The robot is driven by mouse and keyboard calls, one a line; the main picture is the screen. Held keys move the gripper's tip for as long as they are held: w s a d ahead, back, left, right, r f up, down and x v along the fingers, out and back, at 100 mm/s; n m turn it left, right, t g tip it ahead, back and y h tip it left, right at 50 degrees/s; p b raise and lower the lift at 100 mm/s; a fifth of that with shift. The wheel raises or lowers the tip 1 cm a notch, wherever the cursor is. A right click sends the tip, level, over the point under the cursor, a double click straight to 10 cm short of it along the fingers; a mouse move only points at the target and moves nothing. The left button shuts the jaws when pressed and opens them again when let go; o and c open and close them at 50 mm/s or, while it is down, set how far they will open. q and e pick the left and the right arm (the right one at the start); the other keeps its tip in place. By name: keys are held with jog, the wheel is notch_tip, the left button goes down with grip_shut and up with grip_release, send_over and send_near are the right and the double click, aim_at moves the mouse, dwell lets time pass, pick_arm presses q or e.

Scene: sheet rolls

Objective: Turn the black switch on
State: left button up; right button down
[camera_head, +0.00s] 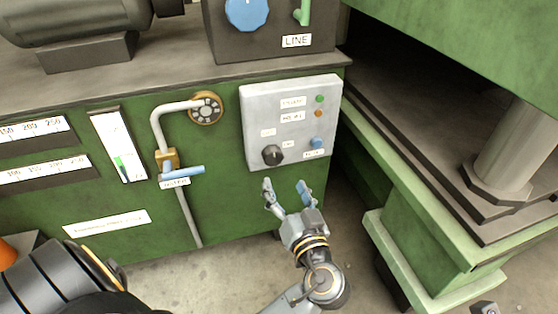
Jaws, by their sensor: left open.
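The black switch (272,155) is a round rotary knob with a light pointer mark. It sits at the lower left of a light grey control panel (257,110) on the front of the green machine. My left gripper (286,191) is open and empty, with its two fingers apart and pointing up toward the panel. Its fingertips appear just below the panel's lower edge in the picture, under the knob and apart from it. The small labels around the knob are too blurred to read. My right gripper cannot be made out.
The panel also carries a green light (319,98), an orange light (318,113) and a blue button (316,143). A pipe with a blue valve handle (183,172) is to the left. A green press base (420,240) stands at right, with floor between.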

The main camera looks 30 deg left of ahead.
aim_at(274, 161)
pick_arm(q)
jog(key=b+x, duration=0.2)
jog(key=x, duration=0.9)
jog(key=shift+w, duration=0.1)
jog(key=c, duration=1.2)
